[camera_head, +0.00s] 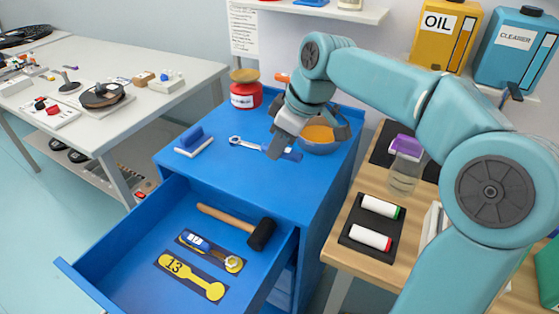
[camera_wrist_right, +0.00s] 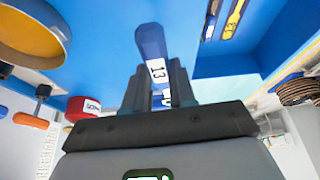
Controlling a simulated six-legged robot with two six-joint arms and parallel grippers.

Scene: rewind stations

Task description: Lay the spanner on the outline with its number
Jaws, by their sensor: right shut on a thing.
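The spanner (camera_head: 247,143) has a silver shaft and head and a blue handle, and it is on or just above the blue cabinet top. My right gripper (camera_head: 277,149) is shut on its blue handle. In the right wrist view the handle (camera_wrist_right: 151,42) shows between the fingers (camera_wrist_right: 160,92) with a white label reading 13. The yellow outline marked 13 (camera_head: 190,278) lies bare on a dark plate in the open drawer. Beside it a second outline (camera_head: 234,264) has a blue-handled spanner (camera_head: 203,245) on it. My left gripper is not in view.
The open blue drawer (camera_head: 98,293) also holds a wooden-handled hammer (camera_head: 236,224) near the outlines. On the cabinet top are a blue-handled brush (camera_head: 195,141), a red jar (camera_head: 245,93) and an orange-lined bowl (camera_head: 319,136). A wooden bench (camera_head: 341,250) stands right.

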